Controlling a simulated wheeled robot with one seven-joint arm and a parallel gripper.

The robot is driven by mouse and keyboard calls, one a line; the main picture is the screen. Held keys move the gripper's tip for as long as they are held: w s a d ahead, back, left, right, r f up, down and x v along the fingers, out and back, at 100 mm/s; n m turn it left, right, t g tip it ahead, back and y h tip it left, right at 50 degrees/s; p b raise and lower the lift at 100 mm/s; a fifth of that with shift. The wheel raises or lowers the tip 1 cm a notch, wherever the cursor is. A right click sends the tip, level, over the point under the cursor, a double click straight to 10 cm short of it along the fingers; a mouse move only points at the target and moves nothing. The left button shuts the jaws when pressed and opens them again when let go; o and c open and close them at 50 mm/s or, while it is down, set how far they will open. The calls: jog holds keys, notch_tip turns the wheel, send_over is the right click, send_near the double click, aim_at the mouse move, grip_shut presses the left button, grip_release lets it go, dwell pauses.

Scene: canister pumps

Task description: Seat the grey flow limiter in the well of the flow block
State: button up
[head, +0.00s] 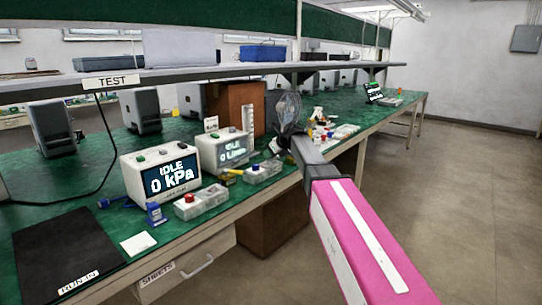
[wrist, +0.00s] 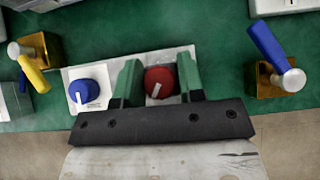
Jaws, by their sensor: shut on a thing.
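In the wrist view my gripper (wrist: 160,82) has its two green fingers on either side of a red knob (wrist: 158,81) with a white pointer, and is shut on it. The knob sits on a pale block (wrist: 109,72), beside a blue knob (wrist: 89,92) with a white pointer. The black gripper body hides the block's front edge. In the head view my arm reaches over the bench and I cannot make out the fingertips. I cannot pick out the grey flow limiter or the flow block's well with certainty in either view.
A yellow-handled valve (wrist: 34,68) stands left of the block and a blue-handled valve (wrist: 276,62) right of it. In the head view two display boxes (head: 160,177) (head: 222,151) and a knobbed block (head: 202,201) stand on the green bench. A shelf (head: 200,72) runs above.

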jog(key=shift+f, duration=0.2)
jog(key=shift+f, duration=0.15)
jog(key=o, duration=1)
jog(key=shift+c, duration=0.2)
